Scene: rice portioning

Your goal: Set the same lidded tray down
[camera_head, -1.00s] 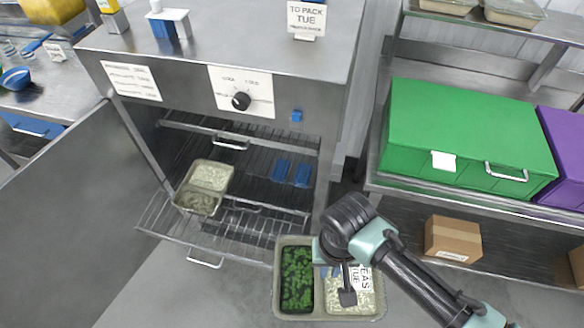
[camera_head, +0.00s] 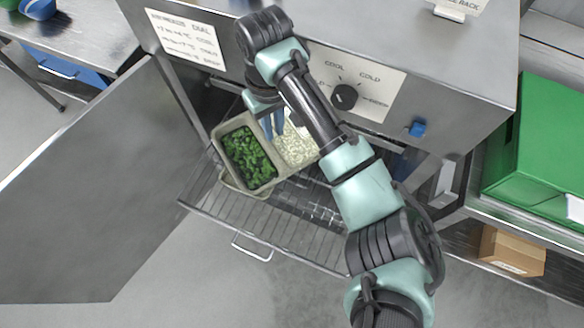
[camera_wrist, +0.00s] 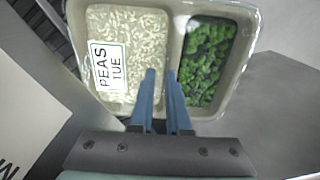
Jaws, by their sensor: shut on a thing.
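The held tray (camera_head: 271,150) has one compartment of green pieces and one of pale grains. It also shows in the wrist view (camera_wrist: 176,45), with a "PEAS TUE" label (camera_wrist: 108,68) on the pale side. A clear lid is hard to make out. My gripper (camera_head: 274,124) is shut at the tray's middle, between the compartments; its blue fingers also show in the wrist view (camera_wrist: 161,75). The tray is over the pulled-out wire rack (camera_head: 220,212) of the cabinet. The edge of another tray (camera_head: 258,193) shows just beneath it. I cannot tell whether they touch.
The steel cabinet (camera_head: 460,85) has a dial (camera_head: 344,96) above its opening. Its door (camera_head: 95,190) stands open at left. My arm hides part of the rack. A green box (camera_head: 540,145) and a cardboard box (camera_head: 512,252) are at right. The rack's front is bare.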

